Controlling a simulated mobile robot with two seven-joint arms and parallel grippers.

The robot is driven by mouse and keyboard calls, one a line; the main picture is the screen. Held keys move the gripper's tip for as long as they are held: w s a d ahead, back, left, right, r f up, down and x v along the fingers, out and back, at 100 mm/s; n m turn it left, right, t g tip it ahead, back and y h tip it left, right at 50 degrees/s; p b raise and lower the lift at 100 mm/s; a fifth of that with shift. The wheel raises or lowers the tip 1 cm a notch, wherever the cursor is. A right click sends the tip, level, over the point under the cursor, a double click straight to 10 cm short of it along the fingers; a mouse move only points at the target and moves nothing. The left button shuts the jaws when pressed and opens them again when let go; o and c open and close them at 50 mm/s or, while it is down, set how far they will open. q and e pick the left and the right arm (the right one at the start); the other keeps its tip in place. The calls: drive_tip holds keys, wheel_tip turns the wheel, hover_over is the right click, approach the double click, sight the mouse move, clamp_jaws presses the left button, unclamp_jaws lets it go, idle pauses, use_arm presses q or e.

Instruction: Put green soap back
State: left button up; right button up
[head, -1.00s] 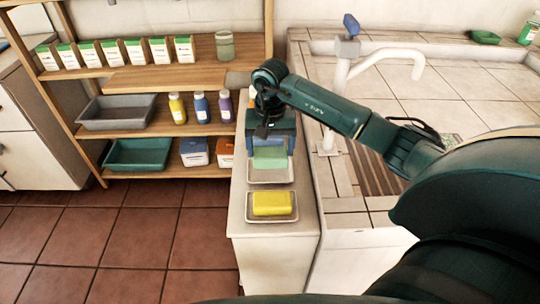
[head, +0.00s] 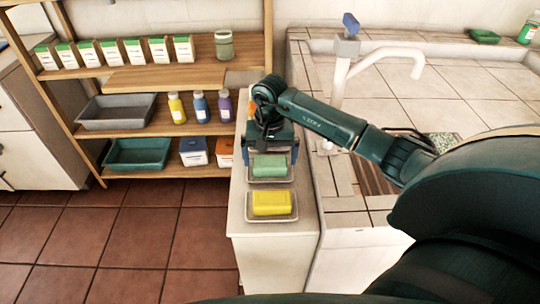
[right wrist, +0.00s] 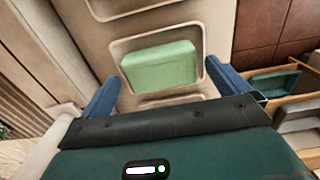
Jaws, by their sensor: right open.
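The green soap (head: 270,166) lies in a pale dish (head: 270,180) on the narrow white counter. It also shows in the right wrist view (right wrist: 160,65), resting inside the dish rim. My right gripper (head: 271,146) is open and empty just behind and above this soap. Its blue fingertips stand apart on either side in the right wrist view, clear of the soap. My left gripper is not in view.
A yellow soap (head: 271,203) sits in another dish (head: 271,218) nearer on the counter. A faucet (head: 342,85) and tiled basin stand to the right. The wooden shelf (head: 215,75) at left holds boxes, bottles and trays. The counter's near end is bare.

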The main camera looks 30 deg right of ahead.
sight(270, 162)
wheel_tip(270, 162, up, 12)
drive_tip(key=shift+r, duration=0.15)
idle(0.4)
idle(0.3)
